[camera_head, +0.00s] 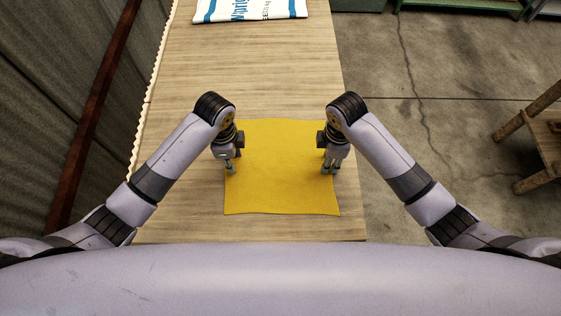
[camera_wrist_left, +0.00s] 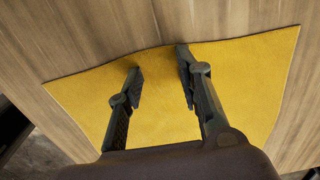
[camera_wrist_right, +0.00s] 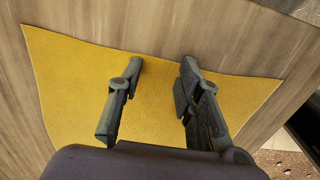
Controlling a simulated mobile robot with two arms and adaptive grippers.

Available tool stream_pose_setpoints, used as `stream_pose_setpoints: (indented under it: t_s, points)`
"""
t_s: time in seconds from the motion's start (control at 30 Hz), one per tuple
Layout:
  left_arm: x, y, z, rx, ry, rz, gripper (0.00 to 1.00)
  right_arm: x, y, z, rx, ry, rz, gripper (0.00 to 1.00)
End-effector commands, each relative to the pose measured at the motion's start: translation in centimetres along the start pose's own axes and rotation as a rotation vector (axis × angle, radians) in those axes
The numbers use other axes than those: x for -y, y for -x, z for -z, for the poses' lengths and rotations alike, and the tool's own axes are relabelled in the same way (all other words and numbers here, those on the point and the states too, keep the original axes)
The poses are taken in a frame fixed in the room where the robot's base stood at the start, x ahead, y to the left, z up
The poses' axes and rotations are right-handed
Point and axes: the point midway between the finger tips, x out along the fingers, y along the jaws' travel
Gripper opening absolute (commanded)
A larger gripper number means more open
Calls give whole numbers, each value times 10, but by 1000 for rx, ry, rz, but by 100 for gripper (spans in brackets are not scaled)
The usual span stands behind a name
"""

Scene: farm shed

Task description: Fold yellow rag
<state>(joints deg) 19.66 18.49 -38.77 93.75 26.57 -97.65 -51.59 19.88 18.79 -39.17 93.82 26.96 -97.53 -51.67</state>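The yellow rag (camera_head: 280,180) lies flat and spread out as a rough square on the wooden table, near its front end. It fills much of the left wrist view (camera_wrist_left: 160,110) and the right wrist view (camera_wrist_right: 75,95). My left gripper (camera_head: 231,170) is over the rag's left edge, fingers pointing down and apart, with yellow cloth visible between them in the left wrist view (camera_wrist_left: 160,72). My right gripper (camera_head: 329,170) is over the rag's right edge, its fingers also apart, with cloth between them (camera_wrist_right: 160,80). I cannot tell whether the fingertips touch the cloth.
The wooden table (camera_head: 250,75) is bare beyond the rag, up to a white bag with blue print (camera_head: 250,8) at its far end. A corrugated wall (camera_head: 50,90) runs along the left. A wooden stool (camera_head: 540,135) stands on the concrete floor at right.

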Motion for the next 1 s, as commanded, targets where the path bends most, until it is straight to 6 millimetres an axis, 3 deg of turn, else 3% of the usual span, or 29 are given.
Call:
stream_pose_setpoints:
  t_s: [1.0]
  points:
    - [-1, -3, 0, 2, 0, -3, 0, 0, -3, 0, 1, 0, 1, 0]
